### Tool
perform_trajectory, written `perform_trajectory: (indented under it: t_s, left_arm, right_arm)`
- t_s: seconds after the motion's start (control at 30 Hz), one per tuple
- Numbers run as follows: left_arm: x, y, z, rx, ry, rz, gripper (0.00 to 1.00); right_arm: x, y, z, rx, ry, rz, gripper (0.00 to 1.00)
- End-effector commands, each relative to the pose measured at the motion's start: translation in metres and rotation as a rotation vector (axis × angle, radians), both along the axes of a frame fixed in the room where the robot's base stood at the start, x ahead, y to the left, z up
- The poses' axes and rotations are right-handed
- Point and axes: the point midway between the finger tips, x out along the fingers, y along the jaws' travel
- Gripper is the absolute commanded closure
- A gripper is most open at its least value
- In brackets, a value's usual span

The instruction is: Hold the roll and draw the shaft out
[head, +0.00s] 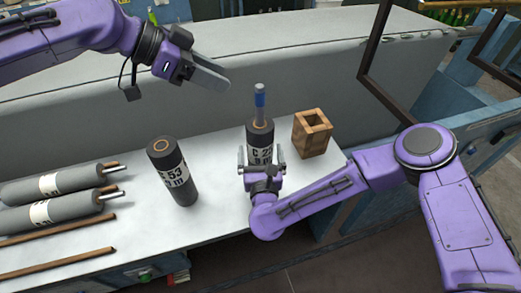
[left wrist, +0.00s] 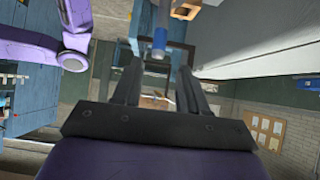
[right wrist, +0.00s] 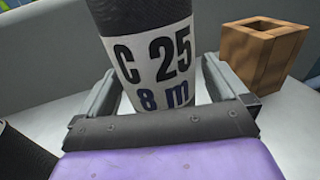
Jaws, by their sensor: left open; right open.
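The dark roll (head: 259,133) with a white label stands upright on the white table. In the right wrist view the label of this roll (right wrist: 155,62) reads C 25, 8 m. A shaft (head: 260,96) with a blue band rises from its top. My right gripper (head: 262,158) is open, with one finger on each side of the roll's lower part; I cannot tell whether they touch it. My left gripper (head: 222,82) is open and empty, above and left of the shaft. In the left wrist view the blue-banded shaft (left wrist: 159,40) shows beyond the fingertips.
A wooden square holder (head: 312,134), open at the top, stands right of the roll. Another upright roll (head: 172,172) stands to the left. Rolls with shafts (head: 55,184) and brown rods (head: 60,260) lie at the far left. A grey machine wall (head: 110,115) runs behind the table.

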Motion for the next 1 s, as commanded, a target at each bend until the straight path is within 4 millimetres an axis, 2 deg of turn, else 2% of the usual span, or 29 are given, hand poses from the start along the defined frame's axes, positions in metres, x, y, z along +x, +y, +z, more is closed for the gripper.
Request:
perform_trajectory:
  t_s: [0.13, 0.37, 0.4, 0.63, 0.67, 0.73, 0.87, 1.0]
  left_arm:
    - [0.000, 0.000, 0.000, 0.000, 0.000, 0.000, 0.57]
    - [0.000, 0.000, 0.000, 0.000, 0.000, 0.000, 0.57]
    - [0.000, 0.000, 0.000, 0.000, 0.000, 0.000, 0.57]
    - [0.000, 0.000, 0.000, 0.000, 0.000, 0.000, 0.57]
    - [0.000, 0.000, 0.000, 0.000, 0.000, 0.000, 0.51]
    - [0.000, -0.003, 0.001, -0.009, 0.007, 0.009, 0.51]
    - [0.000, -0.032, 0.006, -0.111, 0.090, 0.115, 0.51]
    - [-0.001, -0.091, 0.018, -0.361, 0.309, 0.352, 0.51]
  right_arm:
    - [0.012, 0.000, 0.000, 0.001, 0.000, -0.001, 0.00]
    - [0.013, 0.001, 0.000, 0.000, 0.001, 0.001, 0.00]
    - [0.013, 0.001, 0.000, 0.000, 0.001, 0.001, 0.03]
    - [0.013, 0.001, 0.000, 0.000, 0.001, 0.001, 0.78]
    - [0.012, 0.001, 0.000, 0.000, 0.001, 0.001, 0.79]
    - [0.012, 0.001, 0.000, 0.000, 0.001, 0.001, 0.79]
    - [0.012, 0.001, 0.000, 0.000, 0.001, 0.001, 0.79]
    - [0.012, 0.001, 0.000, 0.000, 0.001, 0.002, 0.79]
